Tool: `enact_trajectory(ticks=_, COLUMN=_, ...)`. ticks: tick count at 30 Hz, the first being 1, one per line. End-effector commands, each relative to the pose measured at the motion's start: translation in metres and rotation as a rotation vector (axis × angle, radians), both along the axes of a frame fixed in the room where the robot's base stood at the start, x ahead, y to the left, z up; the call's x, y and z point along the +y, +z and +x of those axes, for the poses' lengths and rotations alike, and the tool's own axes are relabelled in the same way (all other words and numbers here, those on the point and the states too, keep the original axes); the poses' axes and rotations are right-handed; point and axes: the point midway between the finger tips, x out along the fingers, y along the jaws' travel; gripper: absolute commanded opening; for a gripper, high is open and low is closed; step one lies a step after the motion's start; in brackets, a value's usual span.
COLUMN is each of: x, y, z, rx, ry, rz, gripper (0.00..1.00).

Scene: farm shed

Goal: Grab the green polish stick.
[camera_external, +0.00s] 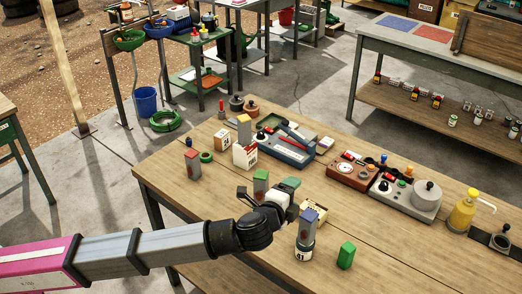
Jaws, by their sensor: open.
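A plain green stick (346,255) stands upright near the front edge of the wooden workbench, right of the white can marked 61. Another green-topped block (261,186) stands behind my wrist, and a third green piece (290,184) shows just behind my gripper. I cannot tell for sure which of these is the polish stick. My gripper (287,204) reaches over the bench from the lower left and is open. Its fingers are small and partly hidden here. The upright green stick at the front is apart from it, to the lower right.
The white can (305,252), with a blue-topped block (308,224) above it, stands between my gripper and the front green stick. A beige box (314,208) is close to the fingers. A yellow pump bottle (463,212) and control boxes (352,170) stand farther right. The bench (400,265) is clear at front right.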

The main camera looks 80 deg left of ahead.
Motion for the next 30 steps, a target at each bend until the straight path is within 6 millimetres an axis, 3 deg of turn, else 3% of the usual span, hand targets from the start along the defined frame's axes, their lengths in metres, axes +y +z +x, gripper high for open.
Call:
enact_trajectory(ticks=15, x=-0.068, y=-0.003, z=0.063, rx=0.677, ry=-0.319, rz=0.850, gripper=0.68)
enact_trajectory(ticks=30, x=-0.100, y=-0.005, z=0.085, rx=0.943, ry=-0.390, rz=1.259, gripper=0.68)
